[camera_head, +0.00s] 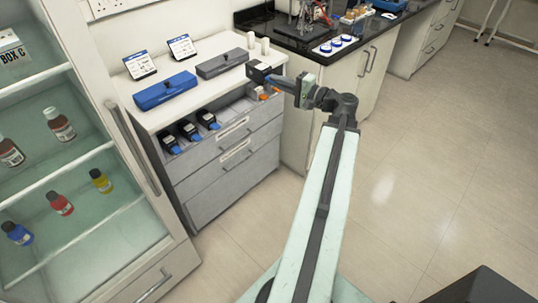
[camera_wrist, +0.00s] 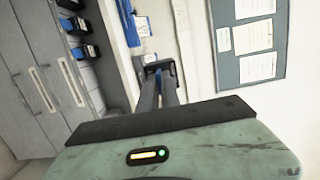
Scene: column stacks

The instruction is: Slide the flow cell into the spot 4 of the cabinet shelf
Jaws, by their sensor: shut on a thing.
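My gripper (camera_head: 271,77) is shut on a dark, block-like flow cell (camera_head: 258,70) at the right end of the grey cabinet (camera_head: 235,172). The flow cell is held a little above the open shelf (camera_head: 231,111), near its right part. In the wrist view the two fingers (camera_wrist: 161,84) reach away from me, with the dark flow cell (camera_wrist: 159,67) at their tips. Three black cells with blue ends (camera_head: 188,131) sit in the left part of the shelf. Orange-ended items (camera_head: 264,96) sit in its right part, partly hidden. Spot numbers cannot be read.
A blue case (camera_head: 165,91), a grey case (camera_head: 222,63), two card stands (camera_head: 139,65) and small white blocks (camera_head: 264,46) stand on the cabinet top. A glass-front cabinet (camera_head: 75,150) is at left. A black-topped counter (camera_head: 285,42) stands behind.

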